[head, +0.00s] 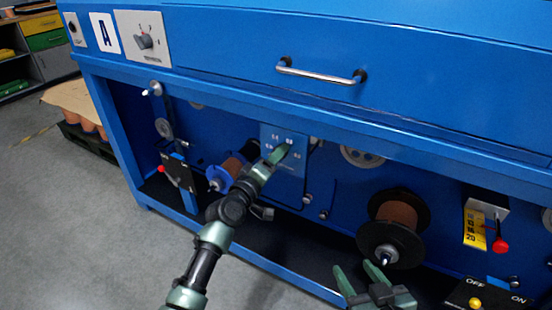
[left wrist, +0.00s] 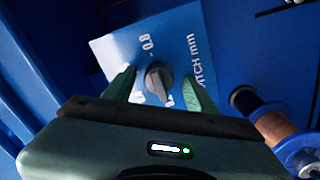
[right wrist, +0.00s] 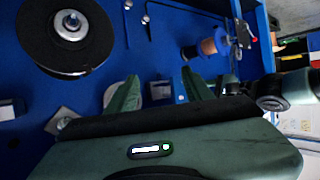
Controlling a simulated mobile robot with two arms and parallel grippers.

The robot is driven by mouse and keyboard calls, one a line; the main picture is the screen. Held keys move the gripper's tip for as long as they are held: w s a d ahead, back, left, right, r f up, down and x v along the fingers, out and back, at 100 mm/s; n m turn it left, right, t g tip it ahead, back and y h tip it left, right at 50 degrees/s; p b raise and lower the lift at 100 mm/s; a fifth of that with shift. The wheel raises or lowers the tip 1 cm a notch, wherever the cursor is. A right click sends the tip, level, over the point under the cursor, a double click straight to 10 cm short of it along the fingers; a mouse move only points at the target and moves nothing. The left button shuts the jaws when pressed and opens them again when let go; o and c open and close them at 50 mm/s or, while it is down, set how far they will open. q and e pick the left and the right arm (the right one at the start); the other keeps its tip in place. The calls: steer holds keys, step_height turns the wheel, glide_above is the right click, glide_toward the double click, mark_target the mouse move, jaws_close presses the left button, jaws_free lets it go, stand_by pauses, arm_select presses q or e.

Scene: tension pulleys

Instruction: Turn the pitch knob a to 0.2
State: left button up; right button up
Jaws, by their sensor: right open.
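The pitch knob (left wrist: 158,78) is a grey dial on a light-blue plate (left wrist: 115,47) marked "PITCH mm" in the left wrist view. The marking 0.8 shows above it; other numbers are partly hidden, and I cannot read its setting clearly. My left gripper (left wrist: 160,88) is open, with one green finger on each side of the knob; I cannot tell whether either touches it. In the head view the left gripper (head: 281,154) covers the knob at the plate (head: 290,167). My right gripper (head: 362,276) is open and empty at the lower middle, apart from the plate.
A copper-wire spool (head: 400,216) on black flanges stands right of the plate. A smaller blue-flanged spool (head: 232,167) is left of it. A red-knobbed lever (head: 500,245) and an OFF/ON box (head: 478,297) are at the right. The blue cabinet front (head: 230,40) overhangs the recess.

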arm_select(q)
steer(key=shift+s, duration=0.1)
steer(key=p+v, duration=0.2)
steer(key=v, duration=0.5)
steer(key=shift+s+a, duration=0.2)
steer(key=shift+s, duration=0.05)
arm_select(e)
steer(key=s+d+f+g+h, duration=0.1)
steer(key=s+d+f+g, duration=0.2)
steer(key=s+f+g, duration=0.2)
steer(key=s+f, duration=0.2)
steer(key=s, duration=0.1)
steer(key=shift+g+h, duration=0.3)
steer(key=shift+g, duration=0.1)
steer(key=shift+f, duration=0.1)
